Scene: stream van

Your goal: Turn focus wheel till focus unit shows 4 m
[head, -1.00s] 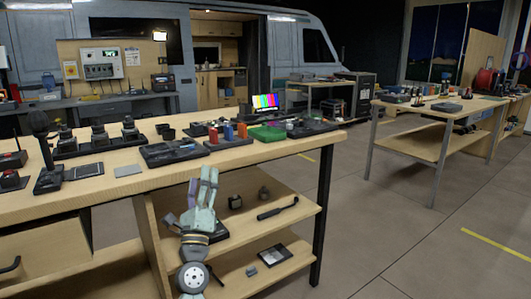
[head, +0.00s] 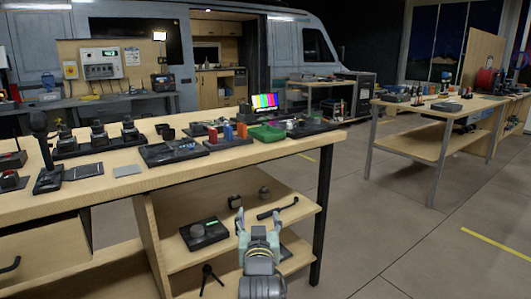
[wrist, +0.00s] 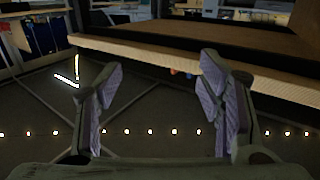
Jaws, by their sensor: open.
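The focus unit (head: 208,239) is a black box on the upper shelf under the near bench. It has a small lit green display, whose reading is too small to make out. A round grey focus wheel (head: 197,231) sits on its top. My gripper (head: 258,215) is open and empty, to the right of the focus unit and apart from it, near the shelf's front edge. In the wrist view my open gripper (wrist: 158,75) has nothing between its fingers. The focus unit and wheel do not show there.
A black handle-like bar (head: 278,208) and small dark blocks (head: 235,202) lie further back on the same shelf (head: 170,205). A small black tripod (head: 207,277) stands below. The bench top (head: 130,170) above carries several devices. The floor (head: 400,240) to the right is clear.

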